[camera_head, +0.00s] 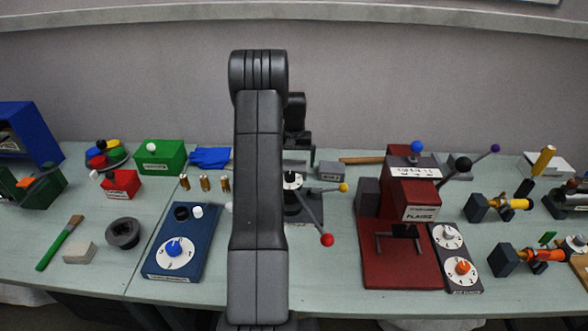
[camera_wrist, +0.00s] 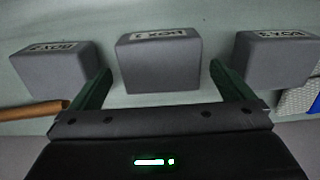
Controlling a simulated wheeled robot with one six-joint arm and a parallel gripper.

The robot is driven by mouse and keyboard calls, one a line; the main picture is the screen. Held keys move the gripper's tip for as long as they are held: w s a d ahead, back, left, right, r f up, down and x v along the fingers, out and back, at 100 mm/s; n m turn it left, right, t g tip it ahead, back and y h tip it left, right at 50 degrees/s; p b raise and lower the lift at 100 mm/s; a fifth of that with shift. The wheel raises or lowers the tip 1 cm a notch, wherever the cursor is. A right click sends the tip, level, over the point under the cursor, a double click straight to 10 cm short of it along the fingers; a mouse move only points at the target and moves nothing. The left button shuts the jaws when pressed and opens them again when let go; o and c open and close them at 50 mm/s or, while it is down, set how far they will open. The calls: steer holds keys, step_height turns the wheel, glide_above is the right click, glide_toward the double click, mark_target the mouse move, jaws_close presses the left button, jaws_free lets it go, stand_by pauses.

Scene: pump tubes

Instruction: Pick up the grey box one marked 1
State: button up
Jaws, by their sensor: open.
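Three grey boxes stand in a row in the wrist view: a left box (camera_wrist: 57,72), a middle box (camera_wrist: 160,66) and a right box (camera_wrist: 274,60). Each has an upside-down "BOX" label on top; I cannot read the numbers surely, so I cannot tell which is box 1. My gripper (camera_wrist: 160,70) is open, its green fingers spread to either side of the middle box, with nothing clearly held. In the head view one grey box (camera_head: 331,172) shows right of my arm; my arm hides the gripper and the other boxes there.
A brown rod (camera_head: 362,160) lies beside the visible grey box, and a blue cloth (camera_head: 210,157) lies left of my arm. A lever device with a red knob (camera_head: 327,240) stands in front. A dark red press (camera_head: 398,245) is at right, a blue dial panel (camera_head: 181,242) at left.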

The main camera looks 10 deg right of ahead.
mark_target(294, 165)
steer(key=shift+s+f+p, duration=0.1)
steer(key=shift+f+p, duration=0.25)
steer(key=shift+f, duration=1.4)
steer(key=c, duration=1)
steer(key=shift+r, duration=0.15)
